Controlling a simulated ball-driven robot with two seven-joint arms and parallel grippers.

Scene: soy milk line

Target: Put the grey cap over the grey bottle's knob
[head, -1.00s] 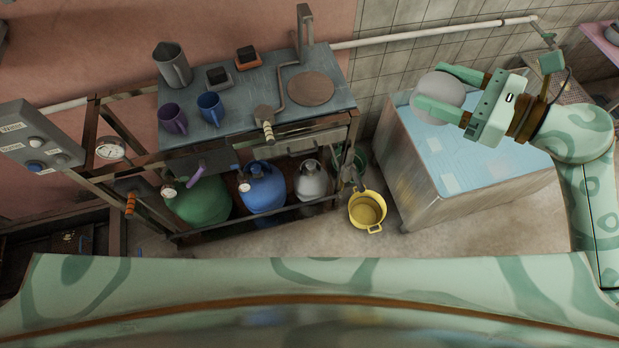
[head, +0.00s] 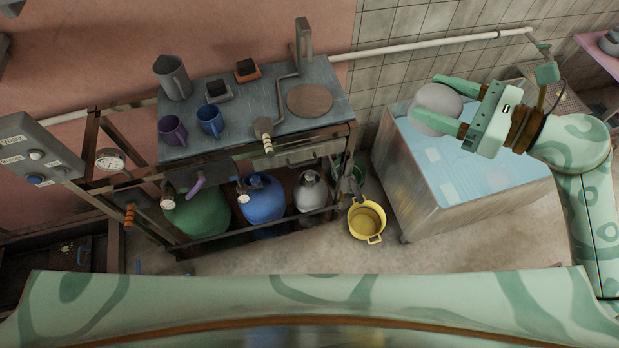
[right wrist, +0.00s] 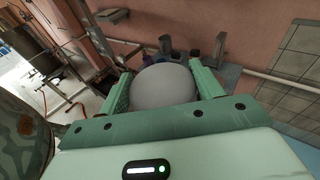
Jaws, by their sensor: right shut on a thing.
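My right gripper (head: 446,103) is shut on the round grey cap (head: 438,106), with one finger on each side of it. It holds the cap at the upper right of the head view, above the blue-topped metal cabinet. The cap (right wrist: 166,86) also sits between the fingers in the right wrist view. The grey bottle (head: 311,194) stands upright on the lower shelf of the bench, at its right end. Its knob (head: 311,177) shows at the top, well to the lower left of my right gripper. My left gripper is not in view.
A blue bottle (head: 262,200) and a green bottle (head: 200,214) stand left of the grey one. The bench top (head: 240,115) overhangs the shelf and carries mugs and a jug. A yellow pot (head: 366,221) is on the floor beside the metal cabinet (head: 428,188).

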